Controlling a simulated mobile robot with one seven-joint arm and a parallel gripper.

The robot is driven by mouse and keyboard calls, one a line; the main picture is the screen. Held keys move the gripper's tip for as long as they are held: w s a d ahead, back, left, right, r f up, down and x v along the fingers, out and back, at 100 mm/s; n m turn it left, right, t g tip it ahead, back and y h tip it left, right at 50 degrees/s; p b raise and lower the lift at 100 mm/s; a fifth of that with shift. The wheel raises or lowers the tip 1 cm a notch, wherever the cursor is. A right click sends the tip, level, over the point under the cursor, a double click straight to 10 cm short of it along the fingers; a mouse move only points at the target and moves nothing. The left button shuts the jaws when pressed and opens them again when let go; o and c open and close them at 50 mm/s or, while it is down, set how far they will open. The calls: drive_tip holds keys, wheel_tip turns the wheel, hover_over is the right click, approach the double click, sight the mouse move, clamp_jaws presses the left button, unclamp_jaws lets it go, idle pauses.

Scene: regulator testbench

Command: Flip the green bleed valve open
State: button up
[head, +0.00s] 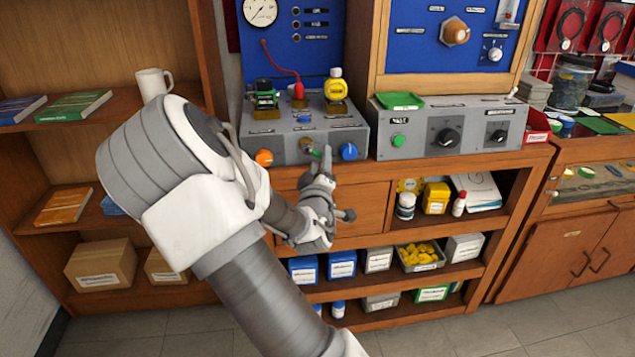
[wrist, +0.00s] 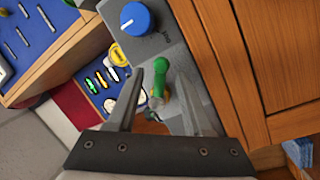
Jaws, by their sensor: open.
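The green bleed valve (wrist: 159,77) shows in the wrist view as a green lever on a metal fitting at the front of a grey panel box. In the head view the valve (head: 316,153) is a small green spot, mostly hidden by my gripper (head: 325,160). My gripper (wrist: 160,68) is open, with one finger on each side of the green lever. I cannot tell whether either finger touches it. The lever stands out from the box between the fingers.
On the same grey box (head: 345,118), a blue knob (head: 348,151) sits right of the valve and an orange knob (head: 264,158) left of it. A wooden drawer front (head: 360,208) lies just below. A second grey box (head: 470,118) with a green button (head: 399,141) stands to the right.

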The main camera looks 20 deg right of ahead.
drive_tip(key=p+v, duration=1.4)
drive_tip(key=v, duration=0.2)
drive_tip(key=shift+s+a, duration=0.2)
drive_tip(key=shift+s, duration=0.1)
drive_tip(key=shift+r, duration=0.1)
